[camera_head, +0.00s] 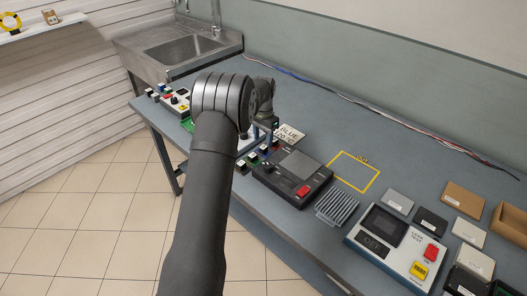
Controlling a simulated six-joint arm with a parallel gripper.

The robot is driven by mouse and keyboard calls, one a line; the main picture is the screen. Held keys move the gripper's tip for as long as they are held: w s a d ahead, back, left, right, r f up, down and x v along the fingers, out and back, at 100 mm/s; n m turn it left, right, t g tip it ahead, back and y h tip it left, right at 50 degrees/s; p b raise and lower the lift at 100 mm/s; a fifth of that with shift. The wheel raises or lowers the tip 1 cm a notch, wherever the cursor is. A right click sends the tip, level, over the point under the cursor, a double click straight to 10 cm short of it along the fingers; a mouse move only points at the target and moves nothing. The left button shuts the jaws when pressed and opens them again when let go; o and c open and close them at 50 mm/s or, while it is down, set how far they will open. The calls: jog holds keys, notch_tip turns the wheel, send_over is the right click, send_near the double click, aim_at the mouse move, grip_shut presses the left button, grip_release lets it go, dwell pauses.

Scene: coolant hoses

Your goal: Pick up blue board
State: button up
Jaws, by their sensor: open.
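A sign reading BLUE (290,134) stands on the bench just right of my gripper. Several small parts with white, green, red and blue colours (265,149) sit in a row below and left of the sign. I cannot tell which of them, if any, is the blue board. My gripper (256,132) is over the bench beside the sign, pointing down. It is small and partly hidden by my own arm. It is open, with nothing seen in it. A green board edge (187,125) shows left of my arm.
A dark device with a red button (292,178) is right of the parts. Beyond are a yellow taped rectangle (353,171), a ribbed grey heatsink (337,207), a leak test unit (397,246) and several flat pieces. A sink (180,48) is at the back left. Cables run along the wall.

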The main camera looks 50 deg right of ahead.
aim_at(264, 147)
notch_tip(264, 147, down, 4)
jog(key=shift+s+r, duration=0.1)
jog(key=shift+r, duration=0.1)
grip_shut()
jog(key=shift+r, duration=0.1)
